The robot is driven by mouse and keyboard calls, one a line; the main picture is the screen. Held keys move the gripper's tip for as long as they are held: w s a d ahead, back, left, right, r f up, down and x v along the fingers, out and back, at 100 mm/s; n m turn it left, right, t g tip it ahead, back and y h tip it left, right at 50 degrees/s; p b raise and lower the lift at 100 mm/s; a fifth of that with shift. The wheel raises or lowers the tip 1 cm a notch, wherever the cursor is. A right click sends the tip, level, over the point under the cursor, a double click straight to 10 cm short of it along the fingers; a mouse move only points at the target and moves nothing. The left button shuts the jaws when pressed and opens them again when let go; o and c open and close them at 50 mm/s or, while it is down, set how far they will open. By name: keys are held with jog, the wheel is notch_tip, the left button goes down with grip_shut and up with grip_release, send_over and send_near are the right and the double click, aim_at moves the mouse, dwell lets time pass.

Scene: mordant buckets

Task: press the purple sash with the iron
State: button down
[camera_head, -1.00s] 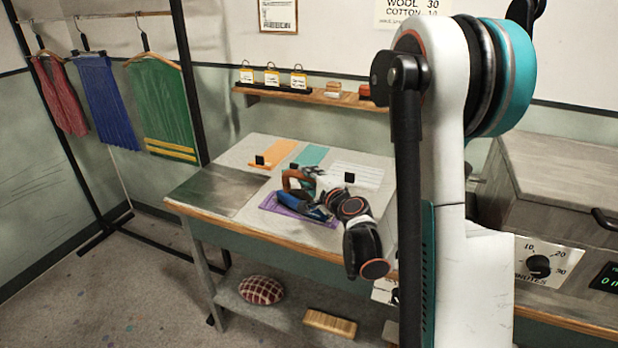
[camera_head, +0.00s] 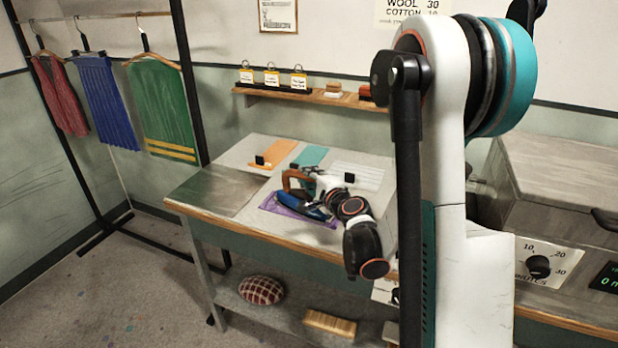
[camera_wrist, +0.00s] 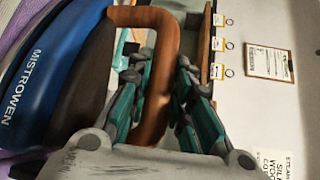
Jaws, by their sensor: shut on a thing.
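The iron (camera_head: 316,211) has a blue body and a brown looped handle. It stands over the purple sash (camera_head: 270,205) on the table, and its body hides much of the sash. At this angle I cannot tell whether the soleplate touches the cloth. My gripper (camera_wrist: 162,75) is shut on the brown handle, with a teal-and-grey finger on each side. In the wrist view the blue body of the iron (camera_wrist: 45,70) fills the left side, and a strip of the purple sash (camera_wrist: 14,38) shows at the edge.
The table (camera_head: 220,222) also holds an orange strip (camera_head: 275,151), a teal strip (camera_head: 311,156) and a white striped cloth (camera_head: 362,175), with small black blocks by them. A metal plate (camera_head: 215,187) lies at the left. A wall shelf (camera_head: 300,97) runs behind.

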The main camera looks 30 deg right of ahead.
jog(key=shift+r+p, duration=1.65)
jog(key=shift+r, duration=0.85)
